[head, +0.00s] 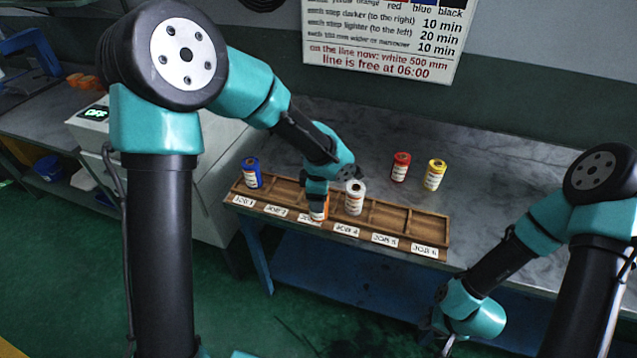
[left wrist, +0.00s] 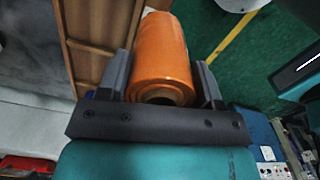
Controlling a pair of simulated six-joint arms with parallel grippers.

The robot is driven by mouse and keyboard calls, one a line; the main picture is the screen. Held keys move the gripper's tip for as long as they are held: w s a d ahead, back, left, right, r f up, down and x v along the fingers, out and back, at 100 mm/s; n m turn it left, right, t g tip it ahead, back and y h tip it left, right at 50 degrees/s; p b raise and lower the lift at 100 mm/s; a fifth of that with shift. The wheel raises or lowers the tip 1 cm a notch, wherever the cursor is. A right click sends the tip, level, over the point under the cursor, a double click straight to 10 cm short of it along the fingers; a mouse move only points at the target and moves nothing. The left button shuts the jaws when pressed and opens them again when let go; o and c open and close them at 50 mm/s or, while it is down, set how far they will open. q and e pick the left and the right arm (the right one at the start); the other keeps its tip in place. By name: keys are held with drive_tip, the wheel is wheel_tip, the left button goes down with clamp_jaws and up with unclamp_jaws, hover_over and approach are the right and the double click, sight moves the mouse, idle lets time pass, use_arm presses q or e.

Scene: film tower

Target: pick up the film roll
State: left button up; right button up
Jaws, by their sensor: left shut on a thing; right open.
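My left gripper (head: 317,200) reaches down over the rack and is shut on an orange film roll (head: 319,211). In the left wrist view the orange roll (left wrist: 162,50) lies between the two fingers (left wrist: 162,88), its hollow core end toward the camera. In the head view the roll is at the JOB 3 place and partly covers that label; most of it is hidden by the gripper. I cannot tell whether it still touches the rack. My right gripper (head: 432,342) is open, low at the bottom edge, partly cut off and in front of the table.
The wooden rack (head: 400,221) has labelled compartments. A blue roll (head: 251,172) stands at JOB 1 and a white roll (head: 355,197) close right of my left gripper. Red (head: 400,166) and yellow (head: 435,174) rolls stand behind on the table (head: 500,200). The table's right side is clear.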

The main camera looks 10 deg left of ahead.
sight(319, 215)
use_arm(q)
drive_tip(key=s, duration=0.2)
drive_tip(key=s+d, duration=0.1)
drive_tip(key=s, duration=0.3)
drive_tip(key=shift+s+d+r, duration=0.25)
drive_tip(key=shift+d+r, duration=0.05)
drive_tip(key=shift+d, duration=0.1)
